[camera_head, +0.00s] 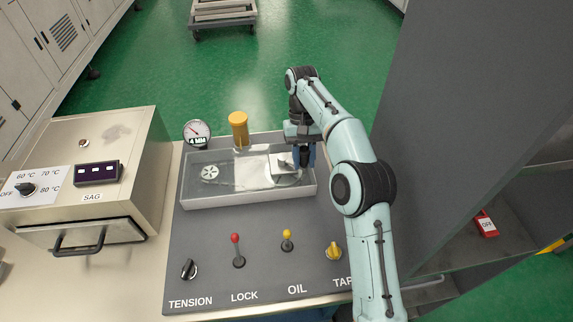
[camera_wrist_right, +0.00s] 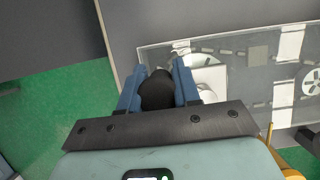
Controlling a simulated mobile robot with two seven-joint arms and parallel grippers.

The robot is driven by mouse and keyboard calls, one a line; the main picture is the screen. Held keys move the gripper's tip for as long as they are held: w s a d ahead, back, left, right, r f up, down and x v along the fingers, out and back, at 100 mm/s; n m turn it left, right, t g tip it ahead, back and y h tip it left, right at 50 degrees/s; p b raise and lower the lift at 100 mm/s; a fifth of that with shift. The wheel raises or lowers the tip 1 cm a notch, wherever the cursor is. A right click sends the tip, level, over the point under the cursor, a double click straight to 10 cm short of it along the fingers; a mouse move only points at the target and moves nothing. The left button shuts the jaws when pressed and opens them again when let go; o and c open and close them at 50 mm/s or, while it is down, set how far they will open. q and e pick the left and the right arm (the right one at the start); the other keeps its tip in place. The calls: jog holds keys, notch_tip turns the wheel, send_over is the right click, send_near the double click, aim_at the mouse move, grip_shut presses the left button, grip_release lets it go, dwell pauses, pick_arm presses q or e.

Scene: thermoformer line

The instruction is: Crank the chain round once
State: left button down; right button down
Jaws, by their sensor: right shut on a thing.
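The chain (camera_wrist_right: 230,52) runs in a shallow grey box under a clear cover, and its light sprocket wheel (camera_head: 209,172) shows at the left end. A pale crank plate (camera_head: 281,162) sits at the box's right end. My right gripper (camera_head: 304,160) is at that end of the box. In the right wrist view its blue fingers (camera_wrist_right: 158,85) are shut around a black rounded knob (camera_wrist_right: 157,92), the crank's handle. The lower part of the crank is hidden by the gripper. My left gripper is not in view.
Before the box are a TENSION knob (camera_head: 189,269), a red LOCK lever (camera_head: 237,250), a yellow OIL lever (camera_head: 287,241) and a yellow TAP knob (camera_head: 334,251). An amber cup (camera_head: 239,130) and a gauge (camera_head: 197,133) stand behind it. A grey cabinet wall (camera_head: 450,110) rises at right.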

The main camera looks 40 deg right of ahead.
jog(key=shift+a+b, duration=0.65)
jog(key=shift+a, duration=0.75)
jog(key=shift+r, duration=0.1)
jog(key=shift+w+a+r, duration=0.1)
jog(key=shift+w+a, duration=0.15)
jog(key=shift+a, duration=0.75)
jog(key=shift+d, duration=0.1)
